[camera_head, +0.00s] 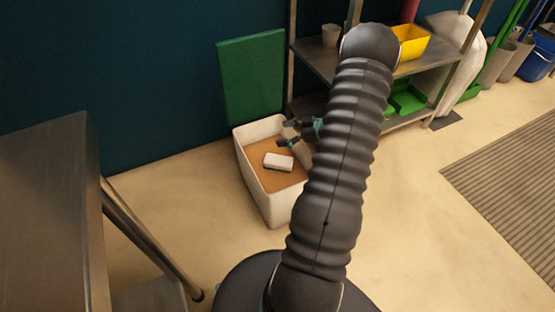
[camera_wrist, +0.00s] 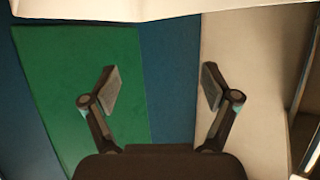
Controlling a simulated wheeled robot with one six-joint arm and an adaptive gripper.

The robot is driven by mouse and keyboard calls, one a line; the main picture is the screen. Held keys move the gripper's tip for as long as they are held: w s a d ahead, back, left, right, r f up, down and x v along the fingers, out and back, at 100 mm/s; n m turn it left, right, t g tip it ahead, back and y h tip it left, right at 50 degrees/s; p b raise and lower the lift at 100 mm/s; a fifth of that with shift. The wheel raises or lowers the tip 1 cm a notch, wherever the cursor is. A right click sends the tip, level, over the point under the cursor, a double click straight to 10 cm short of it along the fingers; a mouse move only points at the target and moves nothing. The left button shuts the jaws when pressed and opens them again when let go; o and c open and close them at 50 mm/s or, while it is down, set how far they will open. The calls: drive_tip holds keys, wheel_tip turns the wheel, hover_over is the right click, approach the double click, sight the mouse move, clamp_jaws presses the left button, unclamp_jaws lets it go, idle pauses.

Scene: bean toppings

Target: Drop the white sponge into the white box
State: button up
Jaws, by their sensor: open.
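The white box (camera_head: 268,207) stands on the floor near the wall and has a brown inner bottom. The white sponge (camera_head: 278,161) shows inside the box, over the brown bottom and tilted a little in the picture. My gripper (camera_head: 286,134) is at the box's upper right part, its fingers spread over the opening, apart from the sponge. In the wrist view my gripper (camera_wrist: 160,88) is open with nothing between its fingers. A white edge, likely the box's, crosses the top of that view. The sponge does not show there.
A green board (camera_head: 252,78) leans on the blue wall behind the box. A metal shelf (camera_head: 432,68) with a yellow bin (camera_head: 412,43) and a cup (camera_head: 330,35) stands to the right. A metal table (camera_head: 45,210) is at the left. The floor between table and box is clear.

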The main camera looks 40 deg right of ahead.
drive_tip(key=v, duration=1)
drive_tip(key=shift+d, duration=0.15)
drive_tip(key=shift+s, duration=0.1)
